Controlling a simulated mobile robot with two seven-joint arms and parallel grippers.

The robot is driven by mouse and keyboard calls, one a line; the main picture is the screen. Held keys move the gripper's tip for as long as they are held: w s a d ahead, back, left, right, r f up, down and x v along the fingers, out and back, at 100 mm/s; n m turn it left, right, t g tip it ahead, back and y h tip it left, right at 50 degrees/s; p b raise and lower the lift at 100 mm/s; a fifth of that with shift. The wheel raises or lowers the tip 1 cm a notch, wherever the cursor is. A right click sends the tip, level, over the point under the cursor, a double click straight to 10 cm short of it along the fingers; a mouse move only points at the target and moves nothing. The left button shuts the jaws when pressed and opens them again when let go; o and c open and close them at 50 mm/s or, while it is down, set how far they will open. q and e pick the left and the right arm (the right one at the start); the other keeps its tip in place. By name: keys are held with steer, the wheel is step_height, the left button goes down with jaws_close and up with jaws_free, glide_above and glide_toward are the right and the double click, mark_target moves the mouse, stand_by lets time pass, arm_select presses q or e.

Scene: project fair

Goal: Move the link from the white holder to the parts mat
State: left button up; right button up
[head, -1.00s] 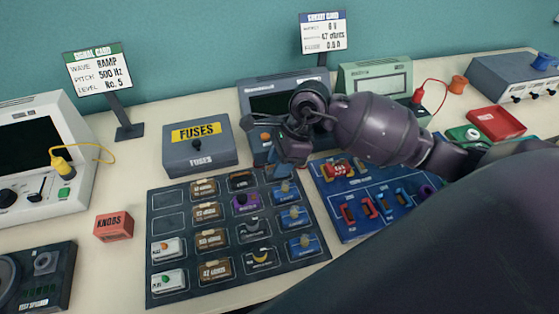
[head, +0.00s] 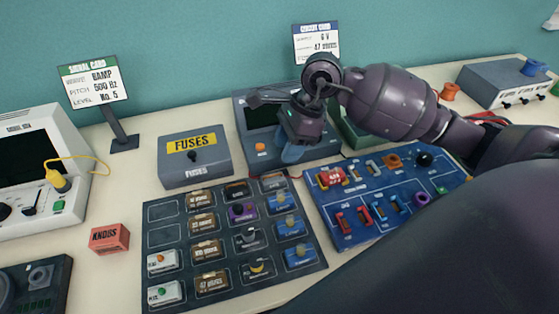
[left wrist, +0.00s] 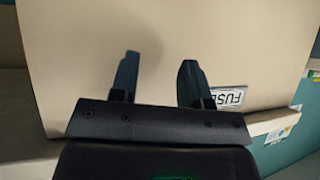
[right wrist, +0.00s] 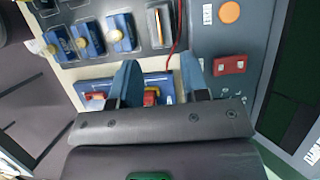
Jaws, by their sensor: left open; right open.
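The dark parts mat (head: 225,277) lies on the table left of the blue board (head: 350,200), with labelled parts and some bare cells. Small pale holders (head: 373,166) stand along the top of the blue board; I cannot tell surely which is the white holder or make out the link in it. My right gripper (head: 291,152) is open and points down between the mat, the blue board and the grey meter. Its open fingers (right wrist: 157,65) show no held part in the right wrist view. My left gripper (left wrist: 160,60) is open and empty in the left wrist view.
A grey fuses box (head: 195,172) and the meter (head: 262,140) stand behind the mat. A red knobs box (head: 109,238) is left of it. My right arm covers much of the table at right. A thin red wire runs beside the meter.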

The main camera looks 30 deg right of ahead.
steer(key=shift+v, duration=2.05)
